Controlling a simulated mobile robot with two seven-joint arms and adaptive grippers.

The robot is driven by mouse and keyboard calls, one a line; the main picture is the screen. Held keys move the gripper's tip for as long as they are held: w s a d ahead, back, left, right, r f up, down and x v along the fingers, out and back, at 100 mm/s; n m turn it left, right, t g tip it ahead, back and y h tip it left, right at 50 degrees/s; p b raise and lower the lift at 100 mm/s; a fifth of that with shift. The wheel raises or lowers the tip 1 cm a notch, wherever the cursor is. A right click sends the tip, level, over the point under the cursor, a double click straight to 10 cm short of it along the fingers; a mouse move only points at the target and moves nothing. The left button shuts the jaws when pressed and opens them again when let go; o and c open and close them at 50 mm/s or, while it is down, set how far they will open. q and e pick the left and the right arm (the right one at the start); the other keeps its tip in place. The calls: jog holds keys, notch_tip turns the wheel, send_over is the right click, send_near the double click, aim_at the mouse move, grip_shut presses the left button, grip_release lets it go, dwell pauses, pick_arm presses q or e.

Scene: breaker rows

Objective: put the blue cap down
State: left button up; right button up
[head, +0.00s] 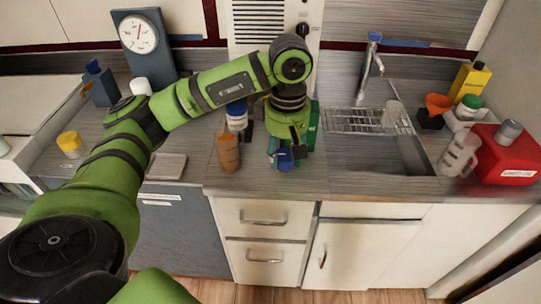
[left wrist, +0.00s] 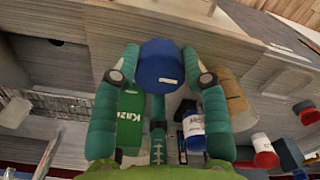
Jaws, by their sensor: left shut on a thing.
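The blue cap (left wrist: 160,66) is a round, dark blue piece with a small white label, held between the fingertips in the left wrist view. It also shows in the head view (head: 285,160), low over the front part of the counter (head: 262,180). My left gripper (left wrist: 161,76) is shut on it, one teal finger on each side. In the head view the left gripper (head: 286,150) points down, left of the sink. I cannot tell whether the cap touches the counter. My right gripper is in neither view.
A brown cup (head: 229,155) and a white-and-blue bottle (head: 237,117) stand just left of the gripper. A green box (left wrist: 130,122) stands close behind it. The sink (head: 372,152) with its wire rack lies right; a red can (head: 503,160) stands beyond. The counter's front edge is near.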

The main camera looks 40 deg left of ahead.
pick_arm(q)
jog(key=w+a+f, duration=0.1)
jog(key=a, duration=0.1)
jog(key=w+a+f+p, duration=0.1)
jog(key=a, duration=0.1)
jog(key=w+a+f, duration=0.1)
jog(key=a+f, duration=0.1)
jog(key=shift+w+f, duration=0.1)
jog(key=shift+w, duration=0.1)
notch_tip(320, 180, down, 4)
jog(key=shift+r+p, duration=0.1)
jog(key=shift+p, duration=0.85)
jog(key=shift+f+b, duration=0.35)
jog(key=shift+f, duration=0.05)
jog(key=o, duration=1.2)
jog(key=shift+r, duration=0.1)
jog(key=shift+c, duration=0.2)
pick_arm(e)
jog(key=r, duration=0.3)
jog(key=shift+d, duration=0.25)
pick_arm(q)
jog(key=shift+r, duration=0.1)
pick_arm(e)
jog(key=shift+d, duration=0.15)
